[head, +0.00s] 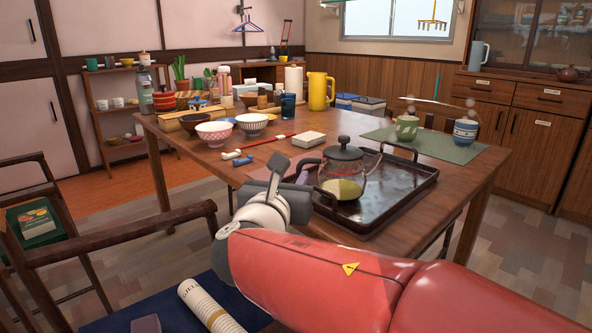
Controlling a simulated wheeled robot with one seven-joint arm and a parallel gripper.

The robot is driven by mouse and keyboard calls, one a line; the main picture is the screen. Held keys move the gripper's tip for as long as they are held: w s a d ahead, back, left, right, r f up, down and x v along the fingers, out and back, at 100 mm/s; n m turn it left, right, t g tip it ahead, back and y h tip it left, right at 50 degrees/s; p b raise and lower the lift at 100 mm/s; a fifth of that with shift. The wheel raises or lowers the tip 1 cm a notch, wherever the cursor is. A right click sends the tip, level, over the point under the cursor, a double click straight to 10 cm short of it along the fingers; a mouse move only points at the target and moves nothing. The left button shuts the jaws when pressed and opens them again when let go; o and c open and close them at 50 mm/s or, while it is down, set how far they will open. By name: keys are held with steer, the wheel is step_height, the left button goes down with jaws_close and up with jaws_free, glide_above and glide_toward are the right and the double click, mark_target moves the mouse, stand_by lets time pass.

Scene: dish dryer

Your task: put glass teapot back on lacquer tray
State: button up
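The glass teapot (345,189) has a dark lid and dark handle, with yellowish liquid in it. It looks upright over the left part of the black lacquer tray (400,206) on the wooden table. I cannot tell whether its base touches the tray. My gripper (301,177) is at the teapot's left, close to its handle. My grey wrist hides most of the gripper, so its fingers and any hold on the handle are not clear. My wrist and red arm also cover the tray's front left side.
A green mat (452,151) with two cups lies behind and right of the tray. Bowls (214,133), a white box (308,139) and a yellow pitcher (320,91) stand behind and left. A wooden chair (120,222) is at the left. The tray's right part is bare.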

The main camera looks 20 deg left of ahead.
steer(key=s+d, duration=0.1)
steer(key=s, duration=0.5)
stand_by(0.4)
